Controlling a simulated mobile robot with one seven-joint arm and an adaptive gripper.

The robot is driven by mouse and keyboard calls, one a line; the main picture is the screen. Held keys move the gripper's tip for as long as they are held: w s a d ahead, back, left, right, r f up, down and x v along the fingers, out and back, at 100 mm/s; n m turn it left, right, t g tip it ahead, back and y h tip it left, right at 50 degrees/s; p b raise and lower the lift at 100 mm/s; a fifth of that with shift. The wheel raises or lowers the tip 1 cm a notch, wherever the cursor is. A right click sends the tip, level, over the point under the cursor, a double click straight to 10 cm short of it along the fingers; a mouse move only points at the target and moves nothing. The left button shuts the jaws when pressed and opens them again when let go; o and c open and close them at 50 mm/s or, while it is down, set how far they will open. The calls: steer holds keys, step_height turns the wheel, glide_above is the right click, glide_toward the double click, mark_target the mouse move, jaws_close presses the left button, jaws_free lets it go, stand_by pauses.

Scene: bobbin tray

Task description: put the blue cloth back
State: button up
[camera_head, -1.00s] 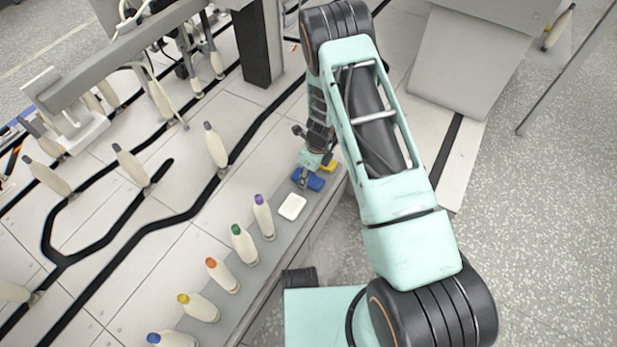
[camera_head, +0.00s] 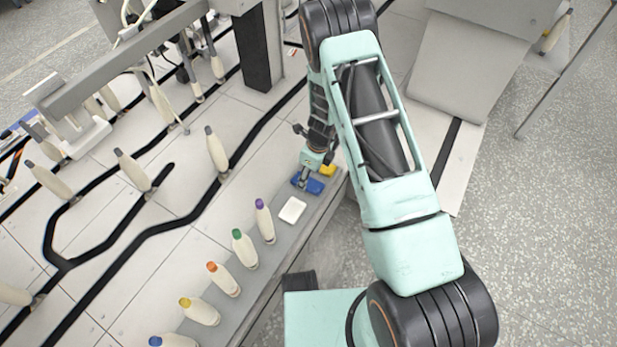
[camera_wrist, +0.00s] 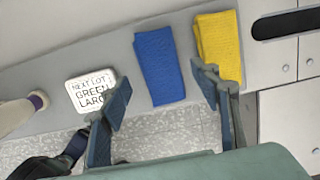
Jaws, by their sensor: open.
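The blue cloth (camera_head: 313,186) lies flat and folded on the grey ledge, between a white sign and a yellow cloth. It also shows in the wrist view (camera_wrist: 159,66), whole and uncovered. My gripper (camera_head: 304,186) is just above the blue cloth in the head view. In the wrist view my gripper (camera_wrist: 165,100) has its two fingers apart, with nothing between them; the right fingertip overlaps the lower edge of the yellow cloth in the picture. How high the fingers are above the ledge is hard to tell.
The yellow cloth (camera_wrist: 219,48) lies right of the blue cloth. The white sign (camera_wrist: 91,91), reading "NEXT LOT GREEN LARGE", lies to its left. Several bobbins with coloured tips stand along the ledge, the purple-tipped bobbin (camera_head: 264,221) nearest the sign.

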mark_target(313, 184)
step_height(313, 184, up, 9)
steer(key=d+p, duration=0.1)
steer(key=p, duration=0.1)
steer(key=shift+s+p, duration=0.35)
steer(key=shift+s, duration=0.05)
